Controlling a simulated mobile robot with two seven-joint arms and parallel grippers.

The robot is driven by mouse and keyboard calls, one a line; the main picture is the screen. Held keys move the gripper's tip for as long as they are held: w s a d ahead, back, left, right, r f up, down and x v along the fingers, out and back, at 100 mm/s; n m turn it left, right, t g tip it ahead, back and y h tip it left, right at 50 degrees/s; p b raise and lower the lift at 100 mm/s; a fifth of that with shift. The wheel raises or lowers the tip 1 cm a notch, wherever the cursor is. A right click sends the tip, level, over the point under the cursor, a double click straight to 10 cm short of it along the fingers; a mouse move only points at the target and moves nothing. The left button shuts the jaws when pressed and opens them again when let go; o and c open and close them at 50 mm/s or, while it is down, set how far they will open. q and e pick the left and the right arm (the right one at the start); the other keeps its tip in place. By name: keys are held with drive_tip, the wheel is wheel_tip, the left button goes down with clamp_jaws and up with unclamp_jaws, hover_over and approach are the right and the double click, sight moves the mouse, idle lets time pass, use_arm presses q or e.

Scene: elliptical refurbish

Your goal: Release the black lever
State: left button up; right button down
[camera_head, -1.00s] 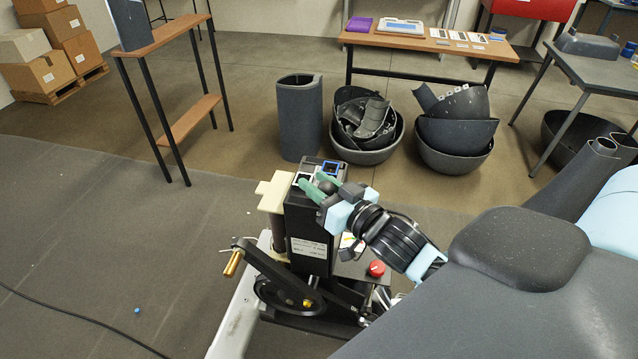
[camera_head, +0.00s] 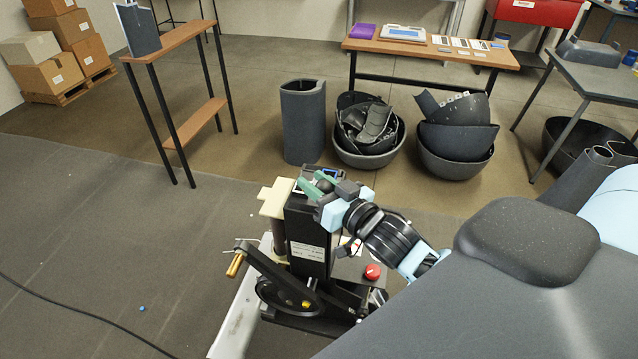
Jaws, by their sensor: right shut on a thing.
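A black machine (camera_head: 306,240) stands on a pale base in the lower middle of the view. The round end of the black lever (camera_head: 325,186) shows at its top, between the green fingertips of my right gripper (camera_head: 318,188). My right gripper is shut on the lever. The gripper's pale blue body and the wrist cover part of the machine's top, and most of the lever is hidden. My left gripper is out of view.
A red button (camera_head: 372,271) sits on the machine just below my right wrist. A crank with a brass handle (camera_head: 235,264) sticks out to the left. Bins with dark shells (camera_head: 368,157) stand behind. The floor at left is open, with a cable.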

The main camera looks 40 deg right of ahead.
drive_tip(key=c, duration=1.2)
unclamp_jaws()
drive_tip(key=shift+r, duration=0.4)
drive_tip(key=shift+c, duration=0.2)
drive_tip(key=shift+o, duration=1)
drive_tip(key=shift+f, duration=0.15)
drive_tip(key=s, duration=0.7)
drive_tip(key=shift+s+d+b, duration=0.4)
drive_tip(key=shift+d+b, duration=0.05)
